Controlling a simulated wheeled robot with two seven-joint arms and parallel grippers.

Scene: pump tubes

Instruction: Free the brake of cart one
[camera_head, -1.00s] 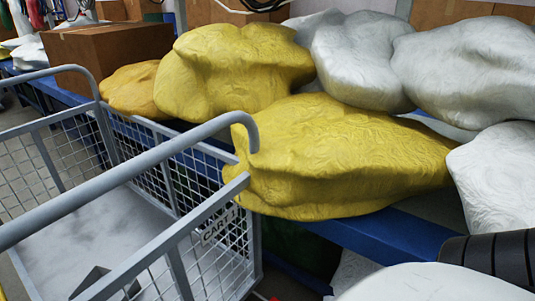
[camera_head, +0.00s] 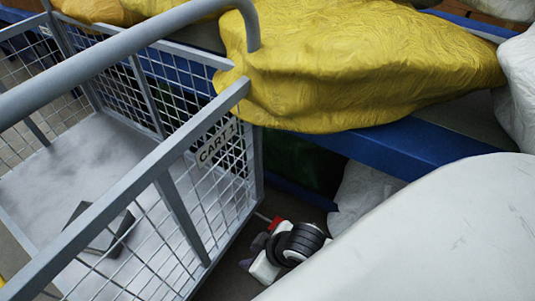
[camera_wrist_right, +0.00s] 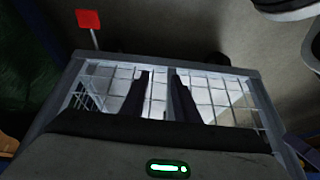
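Cart one is a grey wire-mesh cart (camera_head: 205,250) with a "CART 1" plate (camera_head: 217,143) on its end, at the left of the head view. Its brake shows as a red pad (camera_head: 275,223) on a thin rod, low by the cart's near right corner. In the right wrist view the red pad (camera_wrist_right: 88,18) stands at the upper left, apart from the fingers. My right gripper (camera_head: 258,243) is low beside the cart's end, close to the pad. In the right wrist view the gripper (camera_wrist_right: 158,76) has two dark fingers apart with nothing between them. My left gripper is out of view.
A blue shelf (camera_head: 400,143) runs behind the cart, bearing a large yellow sack (camera_head: 360,70) that overhangs its edge. A white sack (camera_head: 362,192) lies under the shelf. A dark angular object (camera_head: 100,228) lies in the cart. The floor around the gripper is narrow.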

